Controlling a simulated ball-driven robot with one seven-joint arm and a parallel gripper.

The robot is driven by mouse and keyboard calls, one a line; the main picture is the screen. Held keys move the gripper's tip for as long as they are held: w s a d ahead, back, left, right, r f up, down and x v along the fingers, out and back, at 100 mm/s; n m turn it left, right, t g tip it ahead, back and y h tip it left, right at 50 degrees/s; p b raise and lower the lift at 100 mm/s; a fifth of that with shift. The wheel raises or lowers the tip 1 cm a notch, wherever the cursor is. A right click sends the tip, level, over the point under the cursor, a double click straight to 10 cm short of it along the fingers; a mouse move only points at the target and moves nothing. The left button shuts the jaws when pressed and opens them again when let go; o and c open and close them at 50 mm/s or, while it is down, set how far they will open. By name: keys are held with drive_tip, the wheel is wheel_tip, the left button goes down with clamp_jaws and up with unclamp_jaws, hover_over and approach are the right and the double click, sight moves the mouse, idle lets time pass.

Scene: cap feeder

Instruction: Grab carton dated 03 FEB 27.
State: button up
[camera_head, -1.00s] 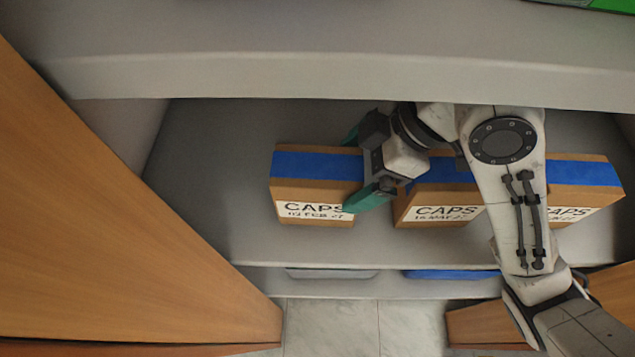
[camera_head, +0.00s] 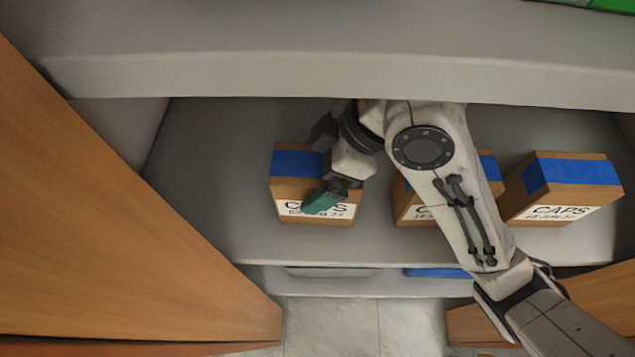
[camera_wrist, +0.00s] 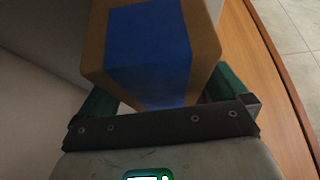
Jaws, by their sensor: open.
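The left carton (camera_head: 283,185), brown with blue tape and a white CAPS label, stands on the shelf. Its date is partly covered now; in the earlier head view it reads like 03 FEB 27. My gripper (camera_head: 324,166) is open at this carton, with one teal finger in front of its label. In the wrist view the carton (camera_wrist: 203,40) shows its taped face in the gap between the two teal fingers of my gripper (camera_wrist: 165,95). Neither finger clearly presses on it, and I cannot tell how deep it sits between them.
A middle CAPS carton (camera_head: 408,205) stands to the right, partly hidden behind my arm. A right CAPS carton (camera_head: 570,195) stands beyond it, its date too small to read surely. An upper shelf (camera_head: 300,78) overhangs. A wooden panel (camera_head: 110,220) bounds the left.

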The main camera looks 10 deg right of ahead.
drive_tip(key=shift+f, duration=0.25)
idle(0.3)
drive_tip(key=shift+c, duration=0.2)
drive_tip(key=c, duration=1.5)
